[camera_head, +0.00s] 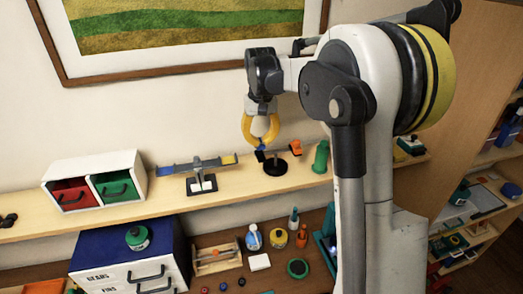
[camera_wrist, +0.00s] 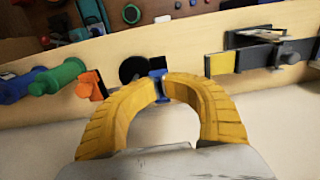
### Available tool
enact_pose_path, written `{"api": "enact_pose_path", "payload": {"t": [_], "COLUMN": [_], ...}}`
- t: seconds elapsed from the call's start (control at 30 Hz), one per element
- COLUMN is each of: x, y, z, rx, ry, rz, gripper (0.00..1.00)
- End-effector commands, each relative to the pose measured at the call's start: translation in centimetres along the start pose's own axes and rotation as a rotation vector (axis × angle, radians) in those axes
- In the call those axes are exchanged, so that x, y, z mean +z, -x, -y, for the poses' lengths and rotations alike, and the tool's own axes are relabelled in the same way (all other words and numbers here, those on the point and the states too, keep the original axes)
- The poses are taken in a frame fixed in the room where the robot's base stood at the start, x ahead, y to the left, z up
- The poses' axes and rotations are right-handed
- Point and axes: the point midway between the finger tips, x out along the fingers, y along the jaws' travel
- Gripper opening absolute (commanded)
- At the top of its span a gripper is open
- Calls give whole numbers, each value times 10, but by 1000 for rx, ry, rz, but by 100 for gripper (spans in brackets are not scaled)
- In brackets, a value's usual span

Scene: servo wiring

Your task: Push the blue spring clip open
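The small blue spring clip (camera_head: 261,148) is at the tips of my gripper, over the shelf, next to a black round stand (camera_head: 275,168). In the wrist view the clip (camera_wrist: 158,86) sits between the two yellow fingertips, with the dark disc of the stand (camera_wrist: 131,68) just behind it. My gripper (camera_wrist: 162,82) has its fingers bowed outward and the tips drawn close together, appearing to touch the clip on both sides. In the head view my gripper (camera_head: 261,146) points down at the stand. The fingers partly hide the clip, so whether its jaws are apart cannot be told.
On the shelf (camera_head: 150,203), an orange clamp (camera_head: 295,147) and a green cylinder (camera_head: 321,157) stand right of the stand. A balance-like bar (camera_head: 200,167) and a red-and-green drawer box (camera_head: 95,181) are to the left. A framed picture (camera_head: 185,40) hangs behind.

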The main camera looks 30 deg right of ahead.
Motion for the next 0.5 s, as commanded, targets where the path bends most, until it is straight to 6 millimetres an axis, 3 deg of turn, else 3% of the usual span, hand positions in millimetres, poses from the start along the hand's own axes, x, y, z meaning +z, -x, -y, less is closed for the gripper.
{"api": "enact_pose_path", "payload": {"t": [0.5], "x": [-14], "y": [1], "z": [0], "rx": [0], "ry": [0], "rz": [-7], "gripper": [0]}}
